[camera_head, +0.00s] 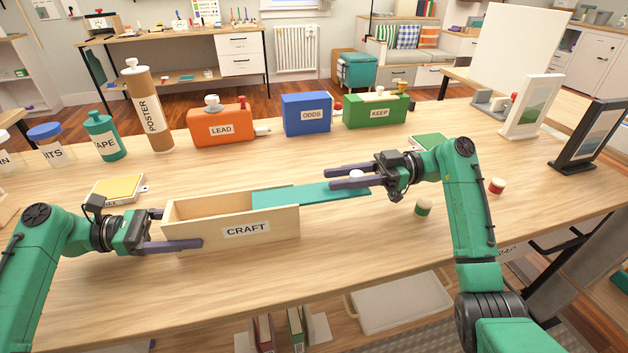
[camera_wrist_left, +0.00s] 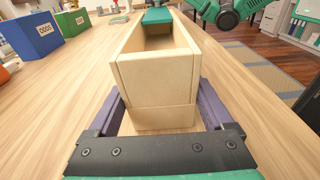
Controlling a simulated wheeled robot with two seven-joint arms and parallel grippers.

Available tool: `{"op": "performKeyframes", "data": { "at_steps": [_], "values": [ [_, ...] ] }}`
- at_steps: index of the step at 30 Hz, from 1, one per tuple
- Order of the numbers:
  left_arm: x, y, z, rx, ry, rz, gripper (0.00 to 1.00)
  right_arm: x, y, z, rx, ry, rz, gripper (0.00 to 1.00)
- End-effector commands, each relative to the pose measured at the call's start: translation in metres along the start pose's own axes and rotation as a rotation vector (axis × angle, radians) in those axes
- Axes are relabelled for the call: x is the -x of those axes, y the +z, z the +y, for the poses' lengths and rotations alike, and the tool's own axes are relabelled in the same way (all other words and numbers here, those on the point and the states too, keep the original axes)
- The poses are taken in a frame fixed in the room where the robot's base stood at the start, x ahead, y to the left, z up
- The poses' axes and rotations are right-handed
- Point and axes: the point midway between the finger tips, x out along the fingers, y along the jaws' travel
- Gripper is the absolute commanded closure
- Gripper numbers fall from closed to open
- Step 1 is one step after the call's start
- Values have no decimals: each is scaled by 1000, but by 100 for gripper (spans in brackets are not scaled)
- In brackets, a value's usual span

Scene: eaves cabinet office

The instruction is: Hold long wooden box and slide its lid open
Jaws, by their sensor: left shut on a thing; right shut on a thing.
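The long wooden box (camera_head: 231,230), labelled CRAFT, stands on the table in front of me. Its teal lid (camera_head: 318,193) is slid far out to the right, covering only the right part of the box and reaching well past its right end. The left part is open and looks empty. My left gripper (camera_head: 178,228) is shut on the left end of the box, one finger on each long side; the box end also shows in the left wrist view (camera_wrist_left: 158,82). My right gripper (camera_head: 350,177) is shut at the lid's right end, around a small pale knob (camera_head: 356,175).
Behind stand a POSTER tube (camera_head: 150,115), an orange LEAD box (camera_head: 221,126), a blue ODDS box (camera_head: 306,114) and a green KEEP box (camera_head: 375,110). A yellow-topped case (camera_head: 118,189) lies behind my left gripper. Small capped jars (camera_head: 423,208) stand near my right arm. Picture frames are at right.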

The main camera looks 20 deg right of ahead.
Motion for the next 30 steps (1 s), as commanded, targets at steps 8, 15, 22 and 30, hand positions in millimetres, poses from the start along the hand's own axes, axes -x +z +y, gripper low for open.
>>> {"op": "performKeyframes", "data": {
  "at_steps": [8,15,22,30],
  "values": [
    [0,0,0,-1,-2,1,100,12,1,0,-1,2,-1,100],
    [2,0,0,-1,0,3,100,13,0,0,-1,6,-2,55],
    [1,-1,0,0,0,3,100,12,0,0,0,3,-1,36],
    [0,-1,0,0,-1,3,100,27,0,1,0,4,0,36]
  ]
}}
